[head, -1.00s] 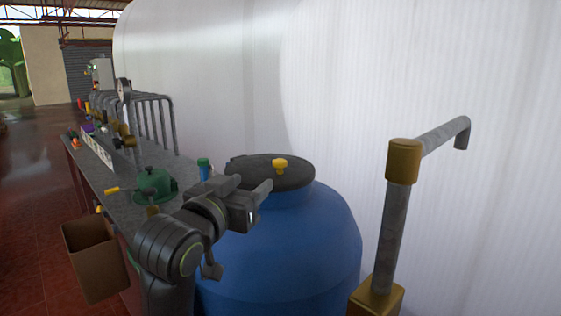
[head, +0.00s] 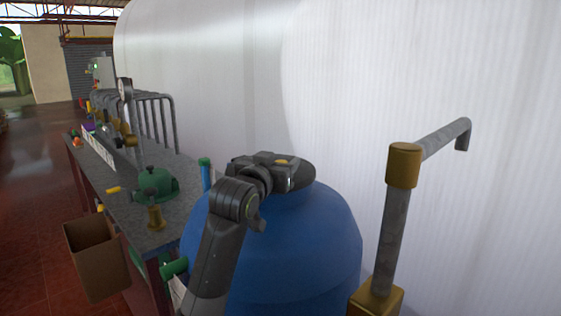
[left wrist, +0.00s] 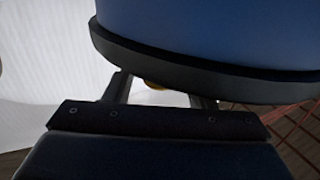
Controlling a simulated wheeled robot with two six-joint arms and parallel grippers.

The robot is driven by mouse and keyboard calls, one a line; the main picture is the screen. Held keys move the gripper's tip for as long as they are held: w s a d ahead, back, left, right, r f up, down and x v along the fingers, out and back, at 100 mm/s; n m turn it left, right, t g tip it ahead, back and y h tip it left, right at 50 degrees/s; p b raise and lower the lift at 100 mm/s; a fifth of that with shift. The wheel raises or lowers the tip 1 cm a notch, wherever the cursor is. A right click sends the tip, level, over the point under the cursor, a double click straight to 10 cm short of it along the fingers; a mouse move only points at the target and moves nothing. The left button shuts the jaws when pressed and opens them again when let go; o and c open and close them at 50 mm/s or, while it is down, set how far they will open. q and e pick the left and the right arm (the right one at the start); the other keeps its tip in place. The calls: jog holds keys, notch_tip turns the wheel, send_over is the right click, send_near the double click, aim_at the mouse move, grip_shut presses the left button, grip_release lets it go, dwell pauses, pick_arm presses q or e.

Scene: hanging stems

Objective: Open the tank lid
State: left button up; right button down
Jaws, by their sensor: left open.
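The blue tank (head: 310,235) stands in the middle of the head view, with its dark round lid (head: 309,178) on top. My left gripper (head: 285,167) is over the lid and hides much of it. The dark lid rim (left wrist: 200,70) and blue tank (left wrist: 210,30) fill the top there. My right gripper is not in view.
A large white ribbed tank (head: 380,60) stands behind. A grey pipe with brass fittings (head: 404,165) rises at the right. At the left, a workbench (head: 180,175) holds a green valve (head: 153,185) and other items, and a brown bin (head: 95,262) is beside it.

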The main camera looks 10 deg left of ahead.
pick_arm(q)
jog(key=shift+w, duration=0.25)
jog(key=shift+c, duration=0.4)
grip_shut()
